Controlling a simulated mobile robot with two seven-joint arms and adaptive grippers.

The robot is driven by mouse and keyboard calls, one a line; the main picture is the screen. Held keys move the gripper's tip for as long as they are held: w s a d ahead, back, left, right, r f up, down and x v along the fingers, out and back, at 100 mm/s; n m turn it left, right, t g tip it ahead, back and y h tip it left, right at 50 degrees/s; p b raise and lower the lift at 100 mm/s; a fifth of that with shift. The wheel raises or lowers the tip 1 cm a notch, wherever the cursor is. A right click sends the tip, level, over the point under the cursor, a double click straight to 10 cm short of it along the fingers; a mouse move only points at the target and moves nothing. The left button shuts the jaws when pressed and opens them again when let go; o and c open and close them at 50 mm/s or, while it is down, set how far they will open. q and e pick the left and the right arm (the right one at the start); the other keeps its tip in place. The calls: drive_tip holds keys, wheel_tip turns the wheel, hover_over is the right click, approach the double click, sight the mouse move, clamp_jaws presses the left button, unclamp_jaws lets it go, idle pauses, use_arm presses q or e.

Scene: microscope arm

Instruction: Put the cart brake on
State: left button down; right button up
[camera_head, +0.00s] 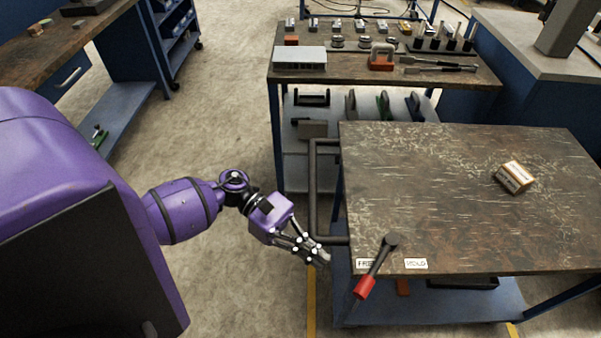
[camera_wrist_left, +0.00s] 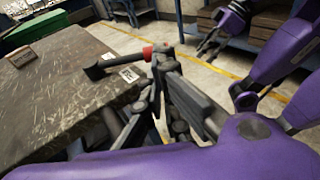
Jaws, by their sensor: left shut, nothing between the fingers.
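The cart (camera_head: 450,200) has a worn dark top and a black push handle (camera_head: 313,190) on its left side. The brake lever (camera_head: 378,262) pivots near the front left corner. Its red grip (camera_head: 364,288) hangs past the front edge, pointing down-left, between the FREE label (camera_head: 366,263) and the HOLD label (camera_head: 415,263), nearer FREE. My left gripper (camera_head: 322,257) is shut and empty, left of the lever and apart from it. In the left wrist view the fingertips (camera_wrist_left: 160,58) appear beside the red grip (camera_wrist_left: 148,53). My right gripper (camera_wrist_left: 207,43) shows small there, its fingers unclear.
A small brown-and-white box (camera_head: 514,177) lies on the cart top. A workbench (camera_head: 390,75) with tools and a grey case stands behind. Another bench (camera_head: 60,45) is at the upper left. The floor left of the cart is clear.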

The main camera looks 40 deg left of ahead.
sight(375, 269)
use_arm(q)
drive_tip(key=d+f+p, duration=0.1)
drive_tip(key=d+p, duration=0.1)
drive_tip(key=d, duration=0.4)
drive_tip(key=shift+d+f, duration=0.15)
drive_tip(key=shift+d, duration=0.25)
use_arm(e)
wheel_tip(375, 269, up, 2)
drive_tip(key=shift+w, duration=0.15)
use_arm(q)
drive_tip(key=shift+s+d, duration=0.1)
drive_tip(key=shift+d, duration=0.05)
use_arm(e)
drive_tip(key=shift+w+a, duration=0.15)
